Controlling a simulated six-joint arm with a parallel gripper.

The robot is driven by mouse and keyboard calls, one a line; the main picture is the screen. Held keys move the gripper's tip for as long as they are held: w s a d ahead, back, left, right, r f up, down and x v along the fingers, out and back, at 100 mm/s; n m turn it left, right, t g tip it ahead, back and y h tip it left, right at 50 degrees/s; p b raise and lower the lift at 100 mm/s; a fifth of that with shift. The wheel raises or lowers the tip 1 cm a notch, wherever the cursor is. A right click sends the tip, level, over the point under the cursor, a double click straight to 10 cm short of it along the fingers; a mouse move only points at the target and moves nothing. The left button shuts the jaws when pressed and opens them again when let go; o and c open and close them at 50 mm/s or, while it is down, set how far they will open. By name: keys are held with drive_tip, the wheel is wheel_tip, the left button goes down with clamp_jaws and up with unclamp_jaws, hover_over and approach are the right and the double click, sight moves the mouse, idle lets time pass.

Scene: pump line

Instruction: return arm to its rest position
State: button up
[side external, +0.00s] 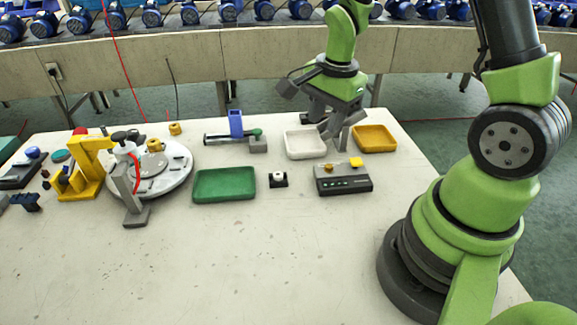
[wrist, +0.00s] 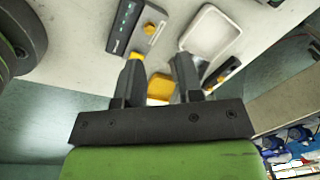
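My gripper (side external: 335,135) hangs over the back right of the table, between the white tray (side external: 304,144) and the yellow tray (side external: 374,139), and hides parts of their edges. Its height above the table is hard to tell. In the wrist view the two fingers of my gripper (wrist: 159,66) stand apart with nothing held between them. Part of the yellow tray (wrist: 161,87) shows beyond the gap. The white tray also shows in the wrist view (wrist: 190,45), above the right finger.
A grey control box (side external: 343,180) with yellow buttons stands in front of my gripper. A green tray (side external: 224,184), a blue holder (side external: 236,123) and a round white turntable (side external: 165,182) are further left. The front of the table (side external: 230,270) is clear. A conveyor with blue pumps runs behind.

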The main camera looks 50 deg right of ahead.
drive_tip(key=s+a+r+n+t+y, duration=0.1)
drive_tip(key=s+a+r+n+t, duration=0.2)
drive_tip(key=s+a+r+n, duration=0.2)
drive_tip(key=s+a+r+n+t+y, duration=0.1)
drive_tip(key=s+a+r+n, duration=0.4)
drive_tip(key=r, duration=0.7)
drive_tip(key=s+n+t, duration=0.1)
drive_tip(key=s+n, duration=0.1)
drive_tip(key=n, duration=0.2)
drive_tip(key=shift+a+n+t, duration=0.2)
drive_tip(key=shift+n+t, duration=0.2)
